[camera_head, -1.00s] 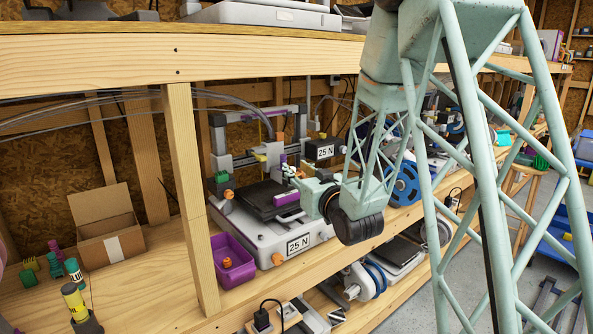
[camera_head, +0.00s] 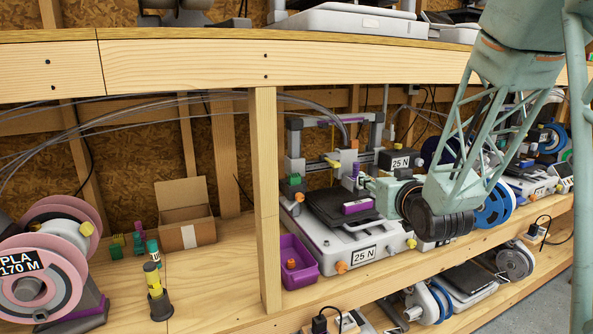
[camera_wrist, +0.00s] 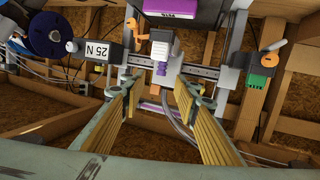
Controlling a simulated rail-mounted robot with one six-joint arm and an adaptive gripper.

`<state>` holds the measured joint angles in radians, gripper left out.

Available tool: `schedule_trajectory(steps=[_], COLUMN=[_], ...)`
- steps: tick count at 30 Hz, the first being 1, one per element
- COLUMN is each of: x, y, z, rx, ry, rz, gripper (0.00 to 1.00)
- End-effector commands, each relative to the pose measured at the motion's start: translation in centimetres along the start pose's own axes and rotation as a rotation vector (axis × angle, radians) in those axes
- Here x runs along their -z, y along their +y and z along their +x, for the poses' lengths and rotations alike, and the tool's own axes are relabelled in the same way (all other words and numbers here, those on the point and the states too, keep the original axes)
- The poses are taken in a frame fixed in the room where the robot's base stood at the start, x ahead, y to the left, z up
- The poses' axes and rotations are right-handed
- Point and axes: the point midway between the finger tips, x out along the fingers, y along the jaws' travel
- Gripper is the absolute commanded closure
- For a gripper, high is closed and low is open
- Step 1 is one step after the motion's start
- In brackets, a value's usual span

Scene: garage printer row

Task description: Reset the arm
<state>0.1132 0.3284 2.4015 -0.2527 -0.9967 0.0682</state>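My gripper (camera_head: 362,182) is in front of and above the bed of a white and grey printer labelled 25 N (camera_head: 364,254). In the wrist view my gripper's (camera_wrist: 159,86) two fingers with yellow ribbed pads stand wide apart. Nothing is held between them. A purple piece (camera_head: 357,207) lies at the front of the dark printer bed (camera_head: 325,206), below my gripper. Some gripper detail is small in the head view.
A wooden post (camera_head: 265,200) stands left of the printer, with a purple bin (camera_head: 299,270) between. An open cardboard box (camera_head: 187,235), glue sticks (camera_head: 152,280) and a pink filament spool (camera_head: 40,275) are further left. A wooden upper shelf (camera_head: 180,66) runs overhead. Blue spools (camera_head: 492,205) stand right.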

Motion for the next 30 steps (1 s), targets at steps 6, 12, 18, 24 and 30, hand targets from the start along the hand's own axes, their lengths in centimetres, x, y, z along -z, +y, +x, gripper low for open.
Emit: schedule_trajectory(steps=[6,12,18,24,30], x=[0.4,0.5,0.3,0.0,-0.4], y=[0.1,0.1,0.0,-0.2,-0.5], z=[-2.5,-5.0,-7.8,-11.1,-14.6], rx=[-0.023,-0.042,-0.059,-0.075,-0.089], ry=[-0.08,-0.156,-0.234,-0.31,-0.386], rz=[-0.008,-0.013,-0.013,-0.01,-0.004], gripper=[0.72,0.72,0.72,0.72,0.72])
